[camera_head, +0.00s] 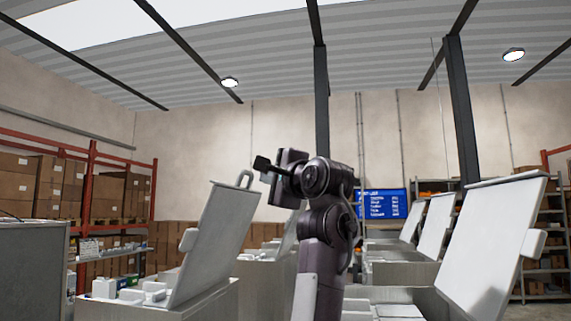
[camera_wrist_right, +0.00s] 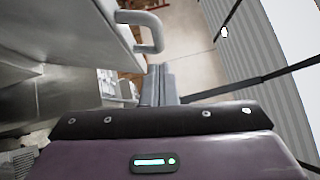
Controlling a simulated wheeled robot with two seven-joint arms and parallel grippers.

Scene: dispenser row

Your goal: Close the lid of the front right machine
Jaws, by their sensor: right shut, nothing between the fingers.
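The front right machine (camera_head: 385,296) stands at the lower right of the head view, and its pale lid (camera_head: 490,245) is raised, tilted up to the right. My right gripper (camera_head: 262,163) is raised mid-picture, pointing left, its fingers shut and empty. It is near the top of the raised lid (camera_head: 212,240) of the left machine, by that lid's loop handle (camera_head: 246,179). In the right wrist view the shut fingers (camera_wrist_right: 158,85) lie just below a loop handle (camera_wrist_right: 152,32) on a pale panel; contact cannot be told. My left gripper is not in view.
The left machine's open bin (camera_head: 150,305) holds white boxes. More machines with raised lids (camera_head: 435,225) stand behind on the right. A dark post (camera_head: 461,110) and a blue screen (camera_head: 384,204) are at the back. Shelves with cartons (camera_head: 60,180) line the left wall.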

